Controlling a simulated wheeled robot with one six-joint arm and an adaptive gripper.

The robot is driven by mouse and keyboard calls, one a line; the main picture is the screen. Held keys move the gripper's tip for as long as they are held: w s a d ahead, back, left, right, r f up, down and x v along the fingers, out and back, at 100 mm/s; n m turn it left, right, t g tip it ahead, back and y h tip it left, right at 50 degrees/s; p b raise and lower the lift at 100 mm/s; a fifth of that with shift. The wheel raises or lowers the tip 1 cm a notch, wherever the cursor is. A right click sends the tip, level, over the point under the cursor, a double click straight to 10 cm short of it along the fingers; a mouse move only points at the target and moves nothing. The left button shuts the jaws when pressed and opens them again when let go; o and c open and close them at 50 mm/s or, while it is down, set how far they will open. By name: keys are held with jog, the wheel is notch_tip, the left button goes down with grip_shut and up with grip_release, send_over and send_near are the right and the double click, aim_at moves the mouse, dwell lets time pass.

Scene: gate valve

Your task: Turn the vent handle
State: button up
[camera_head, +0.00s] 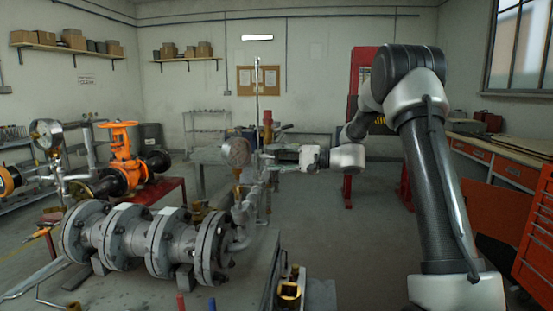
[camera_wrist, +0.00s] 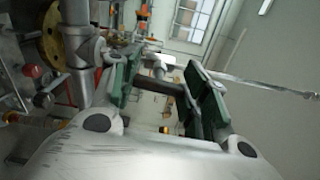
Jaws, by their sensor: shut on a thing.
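The grey pipe assembly (camera_head: 150,243) with bolted flanges lies on the bench at the lower left. A thin pipe branch (camera_head: 247,208) rises from its right end beside a round gauge (camera_head: 237,152). My gripper (camera_head: 268,156) reaches in from the right to the top of this branch, just right of the gauge.
An orange valve (camera_head: 121,152) stands on a red table at the left. Another gauge (camera_head: 46,134) is at the far left. A thin upright rod (camera_head: 257,100) rises close to my gripper. A workbench with orange drawers (camera_head: 515,173) stands at the right.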

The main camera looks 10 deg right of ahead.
jog(key=o, duration=1)
jog(key=shift+o, duration=0.2)
jog(key=shift+d, duration=0.1)
jog(key=v, duration=1.2)
